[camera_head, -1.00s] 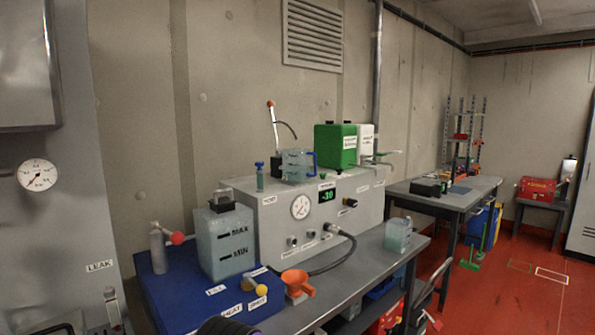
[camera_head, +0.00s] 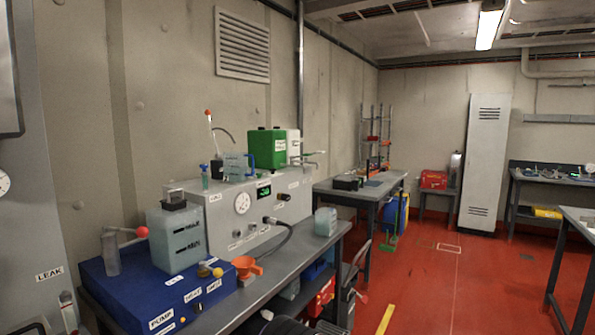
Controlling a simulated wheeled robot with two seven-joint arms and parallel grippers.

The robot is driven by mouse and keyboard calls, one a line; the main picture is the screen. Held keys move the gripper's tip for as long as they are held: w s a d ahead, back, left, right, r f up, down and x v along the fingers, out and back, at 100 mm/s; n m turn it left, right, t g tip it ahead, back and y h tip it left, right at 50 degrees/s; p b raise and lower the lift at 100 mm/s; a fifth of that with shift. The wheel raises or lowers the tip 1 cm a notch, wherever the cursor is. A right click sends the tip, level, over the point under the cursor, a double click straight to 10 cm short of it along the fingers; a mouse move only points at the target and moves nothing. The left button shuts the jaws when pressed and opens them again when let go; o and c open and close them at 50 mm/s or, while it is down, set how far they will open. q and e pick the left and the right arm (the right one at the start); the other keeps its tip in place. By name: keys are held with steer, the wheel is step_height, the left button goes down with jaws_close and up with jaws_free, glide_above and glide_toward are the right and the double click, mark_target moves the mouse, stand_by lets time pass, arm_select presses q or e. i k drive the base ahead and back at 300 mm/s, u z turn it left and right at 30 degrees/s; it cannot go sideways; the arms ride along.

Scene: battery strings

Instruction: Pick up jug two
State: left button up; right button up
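One clear jug with a blue handle (camera_head: 235,166) stands on top of the grey test unit. Another translucent pale jug (camera_head: 325,221) stands on the bench at the right end of the unit. I cannot read a number on either, so I cannot tell which is jug two. No gripper fingers show in the head view.
The grey bench (camera_head: 262,287) carries a blue pump base (camera_head: 150,295), a MAX/MIN tank (camera_head: 177,238), an orange funnel (camera_head: 246,267) and a black hose. A green container (camera_head: 266,148) stands on the unit. Red floor (camera_head: 440,290) is open to the right.

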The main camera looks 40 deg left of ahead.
mark_target(236, 165)
steer(key=z, duration=0.2)
steer(key=i, duration=1.65)
steer(key=u, duration=0.6)
